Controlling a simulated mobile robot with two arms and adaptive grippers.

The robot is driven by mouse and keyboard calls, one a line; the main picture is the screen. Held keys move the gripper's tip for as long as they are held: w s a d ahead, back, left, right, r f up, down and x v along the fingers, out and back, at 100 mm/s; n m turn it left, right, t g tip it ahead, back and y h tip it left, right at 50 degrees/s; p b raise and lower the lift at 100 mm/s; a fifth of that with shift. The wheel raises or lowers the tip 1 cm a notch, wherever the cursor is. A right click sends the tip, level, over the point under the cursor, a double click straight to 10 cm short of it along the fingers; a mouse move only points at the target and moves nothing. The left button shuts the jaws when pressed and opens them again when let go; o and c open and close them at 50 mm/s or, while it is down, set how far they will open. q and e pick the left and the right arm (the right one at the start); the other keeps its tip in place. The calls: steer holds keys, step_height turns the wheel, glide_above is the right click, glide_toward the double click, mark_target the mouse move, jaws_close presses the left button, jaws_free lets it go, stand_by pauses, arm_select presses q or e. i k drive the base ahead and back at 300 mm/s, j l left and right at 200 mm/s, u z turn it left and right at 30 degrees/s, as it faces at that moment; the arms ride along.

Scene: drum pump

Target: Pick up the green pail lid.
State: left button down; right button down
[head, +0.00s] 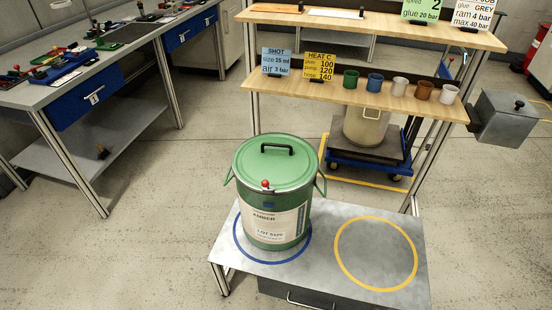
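The green pail (269,228) stands upright on a low grey metal stand, inside the blue ring painted on the top. Its label reads AMBER. The green lid (273,163) sits on top of the pail, with a black bar handle (276,149) across it toward the far side. A red knob (265,184) is at the lid's front rim. The pail has wire handles at its left and right sides. Neither of my grippers shows in the head view.
A yellow ring (375,254) on the stand's right half is empty. Behind stands a wooden two-level shelf (390,98) with small cups and sign cards. A cream pail (365,128) sits on a blue cart below it. A cluttered workbench (50,95) is at left, a grey box (505,118) at right.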

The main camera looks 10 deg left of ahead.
mark_target(289, 163)
steer(key=i+l+u, duration=0.1)
steer(key=l+u, duration=1.35)
steer(key=l, duration=0.1)
